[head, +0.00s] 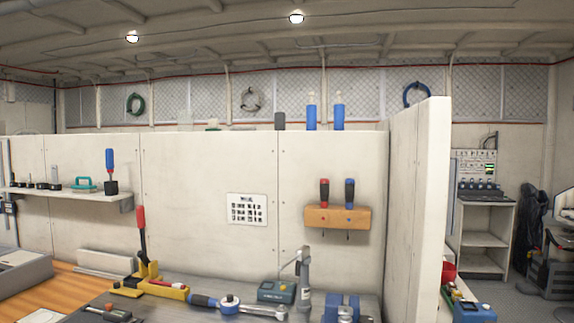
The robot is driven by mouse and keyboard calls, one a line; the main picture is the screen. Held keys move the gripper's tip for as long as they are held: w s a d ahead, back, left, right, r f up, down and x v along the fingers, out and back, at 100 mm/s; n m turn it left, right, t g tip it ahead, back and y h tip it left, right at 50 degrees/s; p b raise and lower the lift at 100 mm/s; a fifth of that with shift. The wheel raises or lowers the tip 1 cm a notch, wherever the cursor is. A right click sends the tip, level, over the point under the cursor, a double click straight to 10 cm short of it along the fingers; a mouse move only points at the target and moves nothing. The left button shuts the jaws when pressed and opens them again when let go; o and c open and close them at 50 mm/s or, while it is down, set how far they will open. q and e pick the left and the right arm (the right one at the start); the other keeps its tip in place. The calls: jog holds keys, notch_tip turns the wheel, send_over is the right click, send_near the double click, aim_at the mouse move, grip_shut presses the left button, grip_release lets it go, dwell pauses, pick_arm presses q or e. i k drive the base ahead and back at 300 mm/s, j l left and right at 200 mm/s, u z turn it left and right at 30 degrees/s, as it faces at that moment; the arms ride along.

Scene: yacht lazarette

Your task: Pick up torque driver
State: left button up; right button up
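No label marks the torque driver, and I cannot tell for sure which tool it is. Two drivers stand in an orange wooden wall rack (337,217), a red-handled driver (324,192) on the left and a blue-handled driver (350,192) on the right. Their tips show below the rack. Another blue-handled tool (110,161) stands upright in a black block on the left wall shelf. A blue-and-black ratchet-like wrench (229,304) lies on the grey bench. Neither of my grippers shows in the head view.
The grey bench (190,283) holds a yellow fixture with a red-handled lever (141,232), a teal box (276,291) and a grey upright post (304,275). A white partition (418,190) stands to the right. Beyond it is a white cabinet (484,238).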

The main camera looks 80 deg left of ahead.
aim_at(109, 155)
jog(key=u, duration=3.85)
jog(key=j+z, duration=0.15)
jog(key=z, duration=0.3)
jog(key=i+j+z, duration=0.1)
jog(key=z, duration=0.4)
jog(key=j+z, duration=0.2)
jog(key=z, duration=0.25)
jog(key=j+z, duration=0.15)
jog(key=z, duration=0.3)
jog(key=k+j+z, duration=0.4)
jog(key=j, duration=0.5)
jog(key=k+j+z, duration=0.45)
jog(key=j, duration=0.35)
jog(key=k+j+z, duration=0.4)
jog(key=k+j, duration=0.25)
